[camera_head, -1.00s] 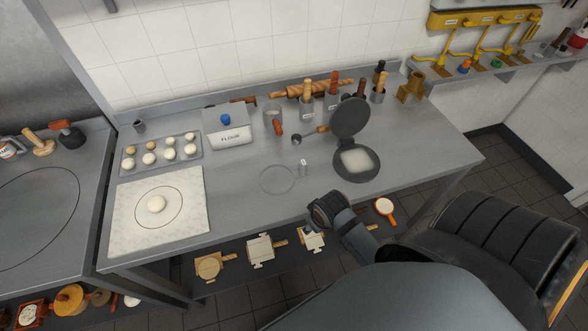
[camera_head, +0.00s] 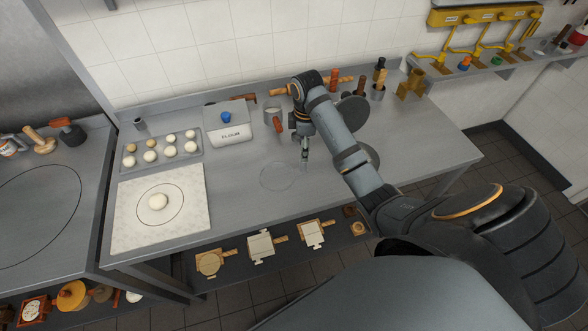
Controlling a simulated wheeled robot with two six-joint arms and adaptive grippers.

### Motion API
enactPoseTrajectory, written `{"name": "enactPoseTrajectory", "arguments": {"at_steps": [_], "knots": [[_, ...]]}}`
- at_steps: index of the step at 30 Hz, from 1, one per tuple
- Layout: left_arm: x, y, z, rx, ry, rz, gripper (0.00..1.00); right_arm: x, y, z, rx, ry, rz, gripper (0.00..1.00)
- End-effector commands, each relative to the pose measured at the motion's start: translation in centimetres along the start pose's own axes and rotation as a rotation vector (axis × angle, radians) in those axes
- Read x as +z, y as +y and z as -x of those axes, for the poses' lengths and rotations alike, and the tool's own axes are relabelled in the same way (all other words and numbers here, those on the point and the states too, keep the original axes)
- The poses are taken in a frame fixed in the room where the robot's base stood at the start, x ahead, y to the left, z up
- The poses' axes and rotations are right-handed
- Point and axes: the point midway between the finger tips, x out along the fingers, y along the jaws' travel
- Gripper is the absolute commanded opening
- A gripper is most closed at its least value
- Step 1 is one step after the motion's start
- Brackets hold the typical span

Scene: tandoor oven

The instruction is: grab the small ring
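My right gripper (camera_head: 305,158) points down over the middle of the steel table (camera_head: 240,185), just right of a thin circle outline (camera_head: 278,176) on the tabletop. Its fingers look small and close together, and I cannot tell whether they are open or shut. I cannot make out a small ring clearly; a small pale thing that stood at this spot is now hidden by or blended with the fingertips. My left gripper is not in view.
A white flour box (camera_head: 230,132) stands behind and left of my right gripper. A tray of dough balls (camera_head: 160,148) and a white board (camera_head: 130,228) lie at the left. A dark round press (camera_head: 352,115) is partly behind my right arm. The table's front middle is clear.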

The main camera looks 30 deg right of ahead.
Motion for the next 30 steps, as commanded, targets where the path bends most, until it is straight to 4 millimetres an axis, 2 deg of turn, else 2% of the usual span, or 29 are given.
{"name": "enactPoseTrajectory", "arguments": {"at_steps": [3, 7, 15, 18, 23, 26, 30], "knots": [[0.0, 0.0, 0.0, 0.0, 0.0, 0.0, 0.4, 0.0, 0.5, 0.6, -0.012, 0.001, 0.027, 0.52], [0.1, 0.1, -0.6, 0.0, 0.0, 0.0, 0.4, 0.0, 0.5, -0.1, -0.012, 0.001, 0.028, 0.52], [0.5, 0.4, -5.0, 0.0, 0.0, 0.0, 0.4, 0.0, 0.5, -4.5, -0.01, 0.002, 0.026, 0.52], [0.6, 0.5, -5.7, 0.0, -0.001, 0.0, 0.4, 0.0, 0.5, -5.1, -0.009, 0.002, 0.026, 0.52], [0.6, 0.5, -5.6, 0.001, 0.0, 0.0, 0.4, 0.0, 0.5, -5.1, -0.01, 0.002, 0.025, 0.52], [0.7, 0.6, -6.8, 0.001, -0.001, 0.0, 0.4, 0.0, 0.6, -6.3, -0.01, 0.002, 0.025, 0.52], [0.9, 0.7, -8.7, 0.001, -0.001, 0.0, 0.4, 0.1, 0.8, -8.8, -0.012, 0.001, 0.025, 0.52]]}}
